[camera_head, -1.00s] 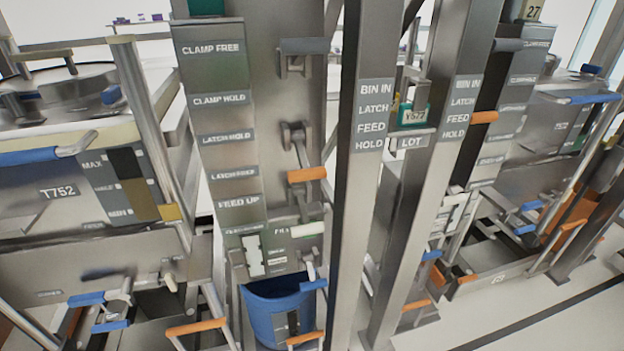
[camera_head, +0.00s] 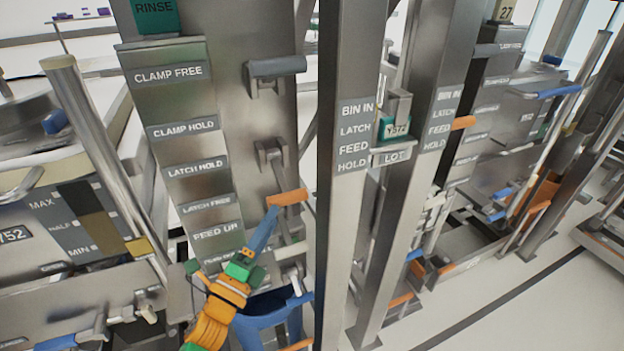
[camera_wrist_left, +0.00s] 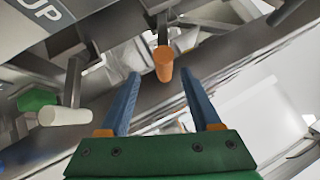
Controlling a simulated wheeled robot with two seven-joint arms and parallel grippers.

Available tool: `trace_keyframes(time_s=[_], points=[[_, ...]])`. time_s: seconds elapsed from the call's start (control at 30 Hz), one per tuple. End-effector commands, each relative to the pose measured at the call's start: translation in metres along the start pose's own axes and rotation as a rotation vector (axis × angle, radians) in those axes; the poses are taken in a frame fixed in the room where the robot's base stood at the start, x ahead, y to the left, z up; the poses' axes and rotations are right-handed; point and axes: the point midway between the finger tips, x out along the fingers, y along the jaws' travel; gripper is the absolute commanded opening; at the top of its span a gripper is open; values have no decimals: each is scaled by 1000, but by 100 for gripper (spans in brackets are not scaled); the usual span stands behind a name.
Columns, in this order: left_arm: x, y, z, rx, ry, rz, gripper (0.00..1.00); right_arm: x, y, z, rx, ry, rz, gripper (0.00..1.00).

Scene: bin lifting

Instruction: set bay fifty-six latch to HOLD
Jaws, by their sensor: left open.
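A lever with an orange grip (camera_head: 287,197) hangs from a pivot on the grey bay panel. The grip is about level with the LATCH FREE label (camera_head: 207,205), below the LATCH HOLD label (camera_head: 196,169). My left gripper (camera_head: 272,214) is open, with its blue fingers reaching up at the orange grip. In the left wrist view the orange grip (camera_wrist_left: 163,64) shows between the fingertips (camera_wrist_left: 160,76), near their ends; I cannot tell whether they touch it. No bay number fifty-six is readable. My right gripper is not in view.
A grey clamp handle (camera_head: 276,67) is above the lever. A white handle (camera_wrist_left: 65,116) lies left of the fingers in the wrist view. A blue bin (camera_head: 270,318) is below my arm. A steel post (camera_head: 343,230) stands close on the right.

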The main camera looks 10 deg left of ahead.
Motion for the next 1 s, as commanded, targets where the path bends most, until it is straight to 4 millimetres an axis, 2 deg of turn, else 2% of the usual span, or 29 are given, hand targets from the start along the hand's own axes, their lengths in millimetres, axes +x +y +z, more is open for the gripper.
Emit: trace_keyframes(time_s=[0.1,0.3,0.4,0.7,0.93,1.0], points=[[13,-10,2,26,0,-22,65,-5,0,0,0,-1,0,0],[54,-10,2,22,0,-19,65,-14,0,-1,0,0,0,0],[66,-8,2,20,-1,-18,65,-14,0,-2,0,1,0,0],[72,-6,1,19,0,-15,65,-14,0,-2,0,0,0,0],[72,-6,1,18,0,-14,3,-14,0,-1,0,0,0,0],[72,-6,1,18,0,-14,0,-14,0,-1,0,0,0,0]])
